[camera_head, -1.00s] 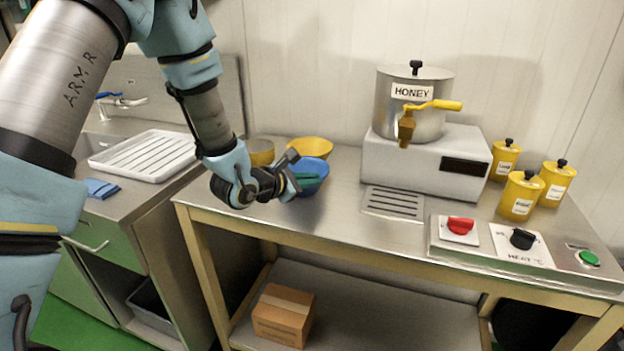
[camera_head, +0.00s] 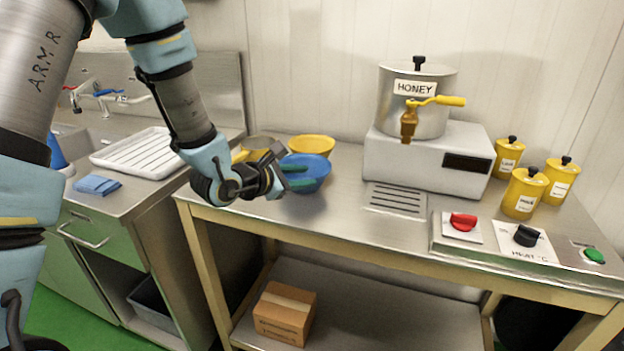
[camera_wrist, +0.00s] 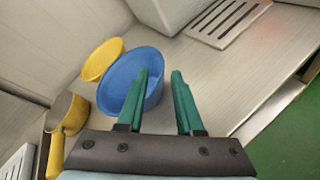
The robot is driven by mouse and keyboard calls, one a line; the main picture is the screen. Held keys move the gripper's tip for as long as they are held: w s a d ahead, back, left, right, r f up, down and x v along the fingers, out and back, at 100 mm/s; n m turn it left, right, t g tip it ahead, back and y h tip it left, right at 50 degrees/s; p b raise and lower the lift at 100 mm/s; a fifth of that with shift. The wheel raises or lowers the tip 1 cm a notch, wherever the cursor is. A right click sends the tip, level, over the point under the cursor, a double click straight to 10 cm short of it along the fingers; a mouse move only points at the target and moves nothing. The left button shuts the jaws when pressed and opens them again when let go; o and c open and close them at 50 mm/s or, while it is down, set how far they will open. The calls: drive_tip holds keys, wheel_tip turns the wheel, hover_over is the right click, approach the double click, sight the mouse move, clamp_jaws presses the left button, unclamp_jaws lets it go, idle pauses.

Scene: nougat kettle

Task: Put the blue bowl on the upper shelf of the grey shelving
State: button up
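The blue bowl (camera_head: 317,171) stands on the steel worktop, in front of a yellow bowl. It also shows in the wrist view (camera_wrist: 123,82), left of centre. My gripper (camera_head: 299,176) is beside the bowl at its left and near side in the head view. Its two green fingers are apart, with nothing clamped between them. In the wrist view my gripper (camera_wrist: 160,75) has its left finger overlapping the bowl and the bowl's right rim showing in the gap. I cannot tell whether a finger touches the bowl. The grey shelving is not in view.
A white draining tray (camera_head: 145,155) lies left. The worktop's (camera_head: 340,205) front middle is clear.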

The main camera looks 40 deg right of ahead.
drive_tip(key=v, duration=0.8)
drive_tip(key=shift+b, duration=0.4)
